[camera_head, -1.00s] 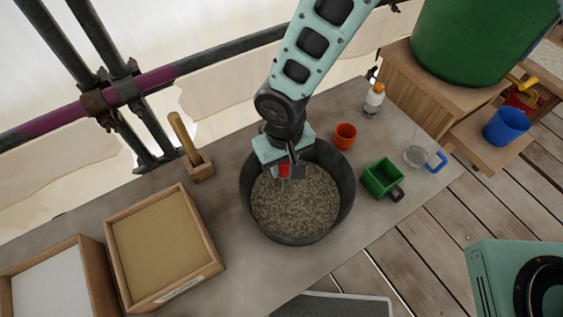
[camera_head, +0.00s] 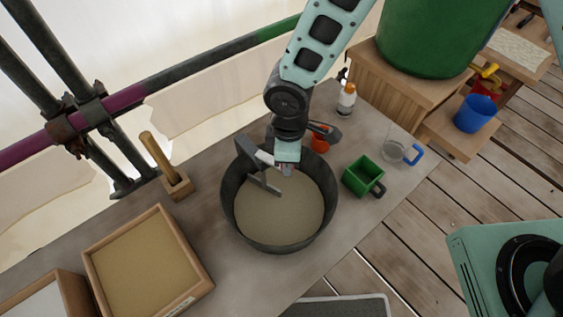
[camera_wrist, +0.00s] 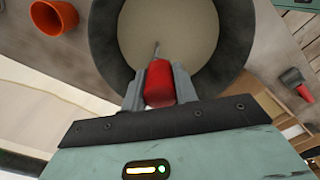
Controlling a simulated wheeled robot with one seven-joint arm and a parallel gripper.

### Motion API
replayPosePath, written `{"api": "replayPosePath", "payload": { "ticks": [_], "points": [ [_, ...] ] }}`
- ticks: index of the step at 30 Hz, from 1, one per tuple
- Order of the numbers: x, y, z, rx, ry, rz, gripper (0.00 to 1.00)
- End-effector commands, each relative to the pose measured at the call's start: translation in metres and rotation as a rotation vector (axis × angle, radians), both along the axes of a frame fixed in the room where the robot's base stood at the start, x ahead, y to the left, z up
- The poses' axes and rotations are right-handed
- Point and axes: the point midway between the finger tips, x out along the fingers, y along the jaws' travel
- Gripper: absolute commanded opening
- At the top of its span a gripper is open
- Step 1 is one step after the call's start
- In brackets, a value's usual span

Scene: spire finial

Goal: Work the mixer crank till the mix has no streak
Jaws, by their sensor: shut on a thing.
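The mixer bowl (camera_head: 327,226) is a dark grey tub standing on the workbench. The mix (camera_head: 285,212) in it is an even pale tan, with no streak that I can see. In the wrist view the mix (camera_wrist: 185,35) is also one plain colour, partly hidden by my gripper. A grey crank arm (camera_head: 262,183) reaches over the far left part of the bowl. My gripper (camera_head: 285,171) is over the far side of the bowl. In the wrist view my gripper (camera_wrist: 158,88) is shut on the red crank handle (camera_wrist: 159,82). Any paddle below the mix is hidden.
A green square scoop (camera_head: 363,175), a clear jug with a blue handle (camera_head: 399,149), an orange cup (camera_head: 320,140) and a white bottle (camera_head: 346,99) stand right of the bowl. A wooden tray of sand (camera_head: 205,272) and a wooden-handled tool in a block (camera_head: 178,184) are left.

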Motion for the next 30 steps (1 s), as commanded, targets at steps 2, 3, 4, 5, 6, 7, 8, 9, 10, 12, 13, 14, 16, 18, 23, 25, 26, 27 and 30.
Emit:
{"api": "replayPosePath", "payload": {
  "ticks": [2,3,4,5,6,7,8,9,10,12,13,14,16,18,23,25,26,27,30],
  "points": [
    [0.005,-0.003,0.002,0.001,0.0,0.067,0.0],
    [0.008,-0.004,0.002,0.001,0.0,0.101,0.0],
    [0.009,-0.005,0.002,0.002,0.0,0.125,0.0],
    [0.011,-0.006,0.002,0.002,0.0,0.151,0.0],
    [0.013,-0.006,0.002,0.002,0.0,0.183,0.0],
    [0.015,-0.007,0.002,0.002,0.0,0.205,0.0],
    [0.016,-0.007,0.002,0.002,0.0,0.225,0.0],
    [0.018,-0.008,0.002,0.001,0.0,0.253,0.0],
    [0.02,-0.009,0.002,0.001,0.0,0.273,0.0],
    [0.022,-0.01,0.002,0.001,0.0,0.313,0.0],
    [0.023,-0.01,0.002,0.001,0.0,0.328,0.0],
    [0.024,-0.01,0.002,0.001,0.0,0.343,0.0],
    [0.027,-0.01,0.002,0.001,-0.001,0.373,0.0],
    [0.028,-0.01,0.002,0.002,-0.001,0.395,0.0],
    [0.031,-0.011,0.001,0.002,-0.001,0.428,0.0],
    [0.031,-0.011,0.001,0.002,-0.001,0.436,0.0],
    [0.031,-0.011,0.001,0.002,-0.001,0.438,0.0],
    [0.031,-0.011,0.001,0.002,-0.001,0.44,0.0],
    [0.031,-0.011,0.001,0.002,-0.001,0.442,0.0]
  ]
}}
